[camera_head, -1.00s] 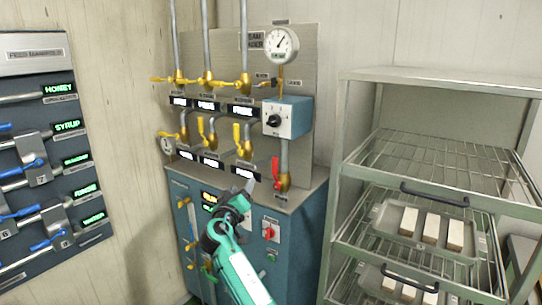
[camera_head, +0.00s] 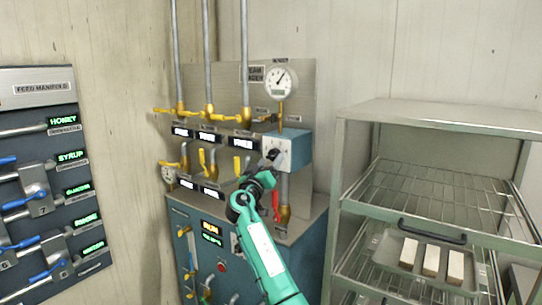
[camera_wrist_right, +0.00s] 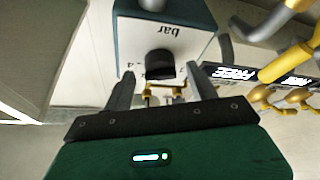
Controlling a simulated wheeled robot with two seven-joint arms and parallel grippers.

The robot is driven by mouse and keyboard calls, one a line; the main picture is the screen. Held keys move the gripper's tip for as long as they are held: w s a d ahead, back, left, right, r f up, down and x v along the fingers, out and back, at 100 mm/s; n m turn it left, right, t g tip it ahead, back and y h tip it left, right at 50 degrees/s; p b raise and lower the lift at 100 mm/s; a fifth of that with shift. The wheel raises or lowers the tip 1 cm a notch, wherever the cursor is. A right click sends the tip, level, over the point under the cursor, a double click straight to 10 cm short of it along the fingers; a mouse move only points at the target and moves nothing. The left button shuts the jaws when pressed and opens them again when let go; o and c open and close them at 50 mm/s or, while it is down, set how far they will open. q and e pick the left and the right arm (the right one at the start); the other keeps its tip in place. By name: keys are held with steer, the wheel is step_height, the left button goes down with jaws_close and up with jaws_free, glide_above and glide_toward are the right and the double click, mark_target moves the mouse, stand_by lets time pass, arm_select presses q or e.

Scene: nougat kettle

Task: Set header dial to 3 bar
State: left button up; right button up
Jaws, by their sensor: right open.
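The header dial is a black knob (camera_wrist_right: 160,65) on the white face of a blue box (camera_head: 298,150) marked "bar". In the head view my right gripper (camera_head: 270,162) is in front of the box and covers most of the knob. In the wrist view my right gripper (camera_wrist_right: 158,90) is open, its two fingers on either side of the knob and apart from it. The dial's scale is mostly hidden, so its setting cannot be read. A round gauge (camera_head: 281,81) stands above the box. My left gripper is not in view.
A red-handled valve (camera_head: 275,204) hangs below the box. Yellow valve handles (camera_head: 246,115) and pipes crowd the panel to the left. A metal rack (camera_head: 440,122) with trays stands at the right. A feed manifold panel (camera_head: 40,88) is on the left wall.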

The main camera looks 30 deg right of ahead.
steer(key=shift+x, duration=0.8)
steer(key=c, duration=1)
